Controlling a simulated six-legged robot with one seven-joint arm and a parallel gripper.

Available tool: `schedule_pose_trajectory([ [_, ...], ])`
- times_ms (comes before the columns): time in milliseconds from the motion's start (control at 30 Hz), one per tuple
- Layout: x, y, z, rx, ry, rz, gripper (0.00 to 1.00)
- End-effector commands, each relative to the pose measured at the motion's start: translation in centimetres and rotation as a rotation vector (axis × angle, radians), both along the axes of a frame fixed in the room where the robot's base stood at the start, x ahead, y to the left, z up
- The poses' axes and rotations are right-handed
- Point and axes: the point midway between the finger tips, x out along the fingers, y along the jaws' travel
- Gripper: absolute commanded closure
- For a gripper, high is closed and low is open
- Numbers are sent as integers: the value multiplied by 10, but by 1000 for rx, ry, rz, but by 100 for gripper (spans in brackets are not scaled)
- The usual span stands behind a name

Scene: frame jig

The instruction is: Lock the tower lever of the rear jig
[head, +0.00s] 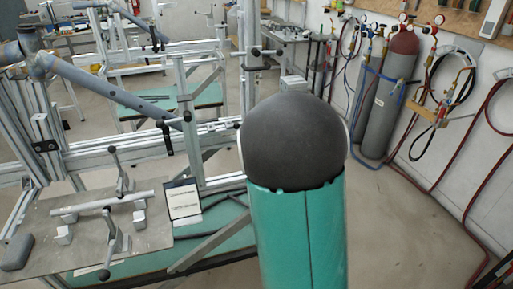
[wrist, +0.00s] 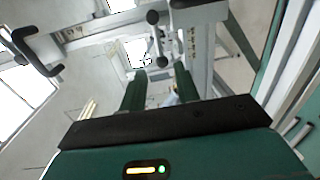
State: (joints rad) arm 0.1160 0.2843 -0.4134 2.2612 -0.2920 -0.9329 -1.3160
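The frame jig of aluminium profiles fills the left half of the head view. Another dark lever (head: 166,136) hangs lower, left of that upright. I cannot tell for certain which is the tower lever. My gripper (wrist: 159,70) shows in the wrist view with two green fingers apart and nothing held between them. A lever with a black ball end (wrist: 153,18) stands just beyond the fingertips, apparently apart from them. My green arm hides part of the head view, and the gripper is out of sight there.
A plate (head: 150,240) with clamps and a small sign (head: 183,200) lies at lower left. A blue-grey tube (head: 110,92) crosses the jig. Gas cylinders (head: 392,90) and hoses line the right wall. The floor (head: 400,235) right of my arm is clear.

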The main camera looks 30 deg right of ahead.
Motion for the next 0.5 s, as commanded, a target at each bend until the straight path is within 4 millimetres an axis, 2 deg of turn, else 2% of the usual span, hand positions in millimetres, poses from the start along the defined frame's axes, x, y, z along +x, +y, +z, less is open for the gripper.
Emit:
schedule_pose_trajectory([
  [100,-24,7,3,0,-2,-1,68],
  [200,-39,11,3,0,-1,-1,68],
  [333,-50,14,4,-1,0,-1,68],
  [500,-52,15,3,-2,1,0,68],
])
